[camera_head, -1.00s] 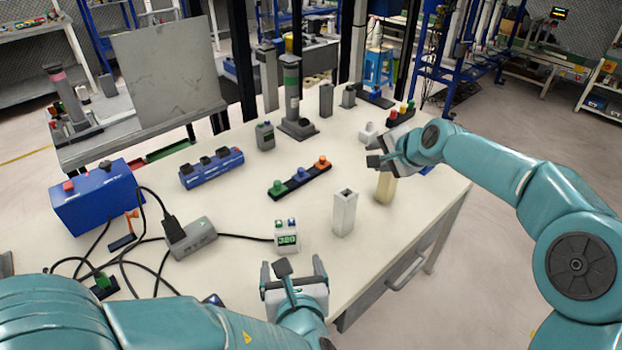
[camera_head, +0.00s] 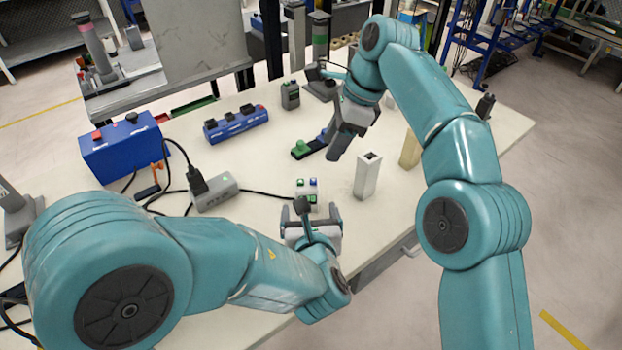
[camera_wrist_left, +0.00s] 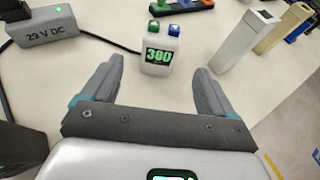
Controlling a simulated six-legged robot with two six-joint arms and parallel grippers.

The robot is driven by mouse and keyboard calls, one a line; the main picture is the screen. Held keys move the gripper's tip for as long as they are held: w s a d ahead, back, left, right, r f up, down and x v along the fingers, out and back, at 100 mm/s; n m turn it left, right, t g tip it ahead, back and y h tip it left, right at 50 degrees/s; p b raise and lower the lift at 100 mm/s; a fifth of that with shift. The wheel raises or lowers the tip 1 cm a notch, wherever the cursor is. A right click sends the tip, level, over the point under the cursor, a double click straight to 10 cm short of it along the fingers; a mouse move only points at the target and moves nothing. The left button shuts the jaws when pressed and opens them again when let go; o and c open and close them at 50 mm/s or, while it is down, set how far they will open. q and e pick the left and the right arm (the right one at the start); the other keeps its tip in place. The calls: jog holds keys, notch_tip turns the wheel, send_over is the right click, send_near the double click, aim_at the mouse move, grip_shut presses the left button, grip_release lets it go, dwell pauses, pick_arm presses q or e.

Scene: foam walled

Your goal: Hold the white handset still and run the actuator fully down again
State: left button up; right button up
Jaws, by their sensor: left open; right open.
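The white handset (camera_head: 307,187) has a green button, a blue button and a lit green display. It stands on the table, a cable running from it. In the left wrist view the handset (camera_wrist_left: 161,52) shows digits that look like 300. My left gripper (camera_head: 311,213) is open just in front of it, fingers pointing at it, apart from it. My right gripper (camera_head: 328,112) is open and empty above the coloured button strip, behind the handset. A grey column with a green band (camera_head: 320,38) stands behind; I cannot tell whether it is the actuator.
A grey power box (camera_head: 214,192) marked V DC and a blue box (camera_head: 122,148) stand left, with loose cables. A white post (camera_head: 367,176) and a tan post (camera_head: 410,149) stand right of the handset. A blue block (camera_head: 236,123) lies farther back. The button strip (camera_head: 303,150) is partly hidden.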

aim_at(306, 188)
pick_arm(q)
jog(key=x, duration=1.1)
jog(key=shift+w+f, duration=0.1)
jog(key=shift+w, duration=0.2)
jog(key=c, duration=1.1)
jog(key=shift+c, duration=0.2)
pick_arm(e)
grip_shut()
